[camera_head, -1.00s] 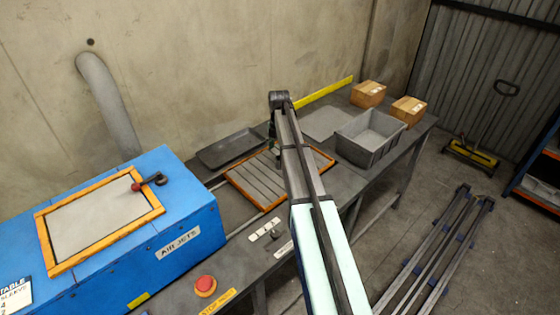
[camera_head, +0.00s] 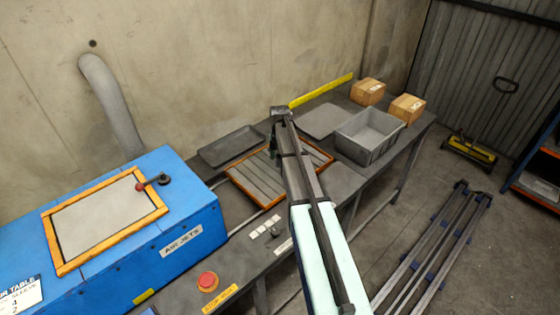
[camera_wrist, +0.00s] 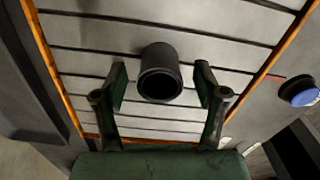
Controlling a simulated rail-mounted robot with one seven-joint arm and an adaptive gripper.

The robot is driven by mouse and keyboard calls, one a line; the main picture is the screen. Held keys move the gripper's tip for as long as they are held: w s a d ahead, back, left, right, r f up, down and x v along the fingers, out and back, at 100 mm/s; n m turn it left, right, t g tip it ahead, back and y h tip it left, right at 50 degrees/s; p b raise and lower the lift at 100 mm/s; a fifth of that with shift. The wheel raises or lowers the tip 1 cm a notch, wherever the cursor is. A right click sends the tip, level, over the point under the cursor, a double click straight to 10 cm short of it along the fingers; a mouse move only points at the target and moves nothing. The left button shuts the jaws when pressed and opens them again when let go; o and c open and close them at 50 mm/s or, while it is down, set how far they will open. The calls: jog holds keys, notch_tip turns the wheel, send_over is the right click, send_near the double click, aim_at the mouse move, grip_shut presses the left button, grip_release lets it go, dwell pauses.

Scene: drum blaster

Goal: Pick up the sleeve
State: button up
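The sleeve (camera_wrist: 159,73) is a short dark cylinder with an open end. In the wrist view it stands out against the grey slatted panel (camera_wrist: 120,36) with orange edging. My gripper (camera_wrist: 161,90) is open, with one green finger on each side of the sleeve; a gap shows between each finger and the sleeve. In the head view the slatted panel (camera_head: 250,181) lies on the bench, and my gripper (camera_head: 274,142) is over it, mostly hidden by my own arm. The sleeve cannot be made out there.
A blue cabinet (camera_head: 190,218) with an orange-framed window stands at left. A dark tray (camera_head: 231,146) lies behind the panel. A grey bin (camera_head: 357,151) and cardboard boxes (camera_head: 367,92) stand to the right. A blue-topped knob (camera_wrist: 299,91) is right of the panel in the wrist view.

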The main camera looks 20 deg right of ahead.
grip_shut()
